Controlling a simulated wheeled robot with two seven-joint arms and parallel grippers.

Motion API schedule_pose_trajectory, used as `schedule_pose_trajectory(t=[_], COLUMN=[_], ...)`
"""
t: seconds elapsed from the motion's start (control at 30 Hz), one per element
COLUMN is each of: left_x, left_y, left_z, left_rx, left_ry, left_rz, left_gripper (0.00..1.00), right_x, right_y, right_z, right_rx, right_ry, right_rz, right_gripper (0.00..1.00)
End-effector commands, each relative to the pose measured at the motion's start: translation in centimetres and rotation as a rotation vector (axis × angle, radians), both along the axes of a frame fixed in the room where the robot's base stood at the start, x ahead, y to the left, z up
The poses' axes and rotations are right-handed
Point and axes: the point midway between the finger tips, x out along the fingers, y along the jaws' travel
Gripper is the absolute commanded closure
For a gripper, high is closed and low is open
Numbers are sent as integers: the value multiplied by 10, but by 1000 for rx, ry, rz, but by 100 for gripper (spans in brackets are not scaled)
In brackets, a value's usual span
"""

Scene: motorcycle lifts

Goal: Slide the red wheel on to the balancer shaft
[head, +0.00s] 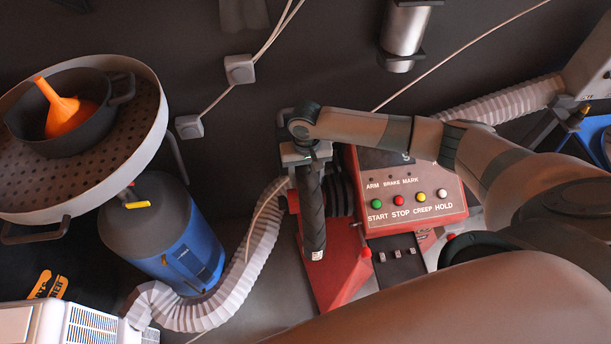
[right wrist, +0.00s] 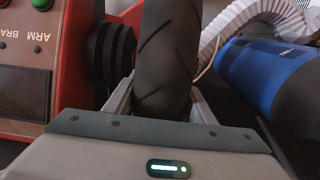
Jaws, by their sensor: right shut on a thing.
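The wheel shows edge-on as a black grooved tyre (head: 313,215), upright, in the head view. It also fills the top middle of the right wrist view (right wrist: 168,50). My right gripper (head: 306,160) is shut on the tyre's top edge, with one finger on each side in the right wrist view (right wrist: 160,104). The red balancer (head: 335,265) stands just right of the wheel. Its black ribbed shaft mount (head: 341,190) faces the tyre's side and also shows in the right wrist view (right wrist: 109,52). The shaft itself and the hub hole are hidden. My left gripper is out of view.
The balancer's button panel (head: 405,195) is beneath my right forearm. A white corrugated hose (head: 262,235) curves close left of the wheel. A blue canister (head: 170,245) and a round drain pan (head: 140,165) with a pot and orange funnel stand farther left.

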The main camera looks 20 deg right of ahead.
Motion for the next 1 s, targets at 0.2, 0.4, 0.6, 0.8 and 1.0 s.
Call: schedule_pose_trajectory(t=[0.2,0.4,0.6,0.8,1.0], left_x=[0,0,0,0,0], left_y=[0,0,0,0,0], left_z=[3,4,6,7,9], left_rx=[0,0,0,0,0], left_ry=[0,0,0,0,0], left_rz=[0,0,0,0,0], left_gripper=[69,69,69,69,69], right_x=[2,2,2,1,1], right_y=[-1,-2,-4,-5,-7], right_z=[4,4,4,4,4], right_rx=[2,2,2,1,0], right_ry=[-6,-6,-6,-6,-5], right_rz=[0,-1,-1,-1,-2], right_gripper=[100,100,100,100,100])
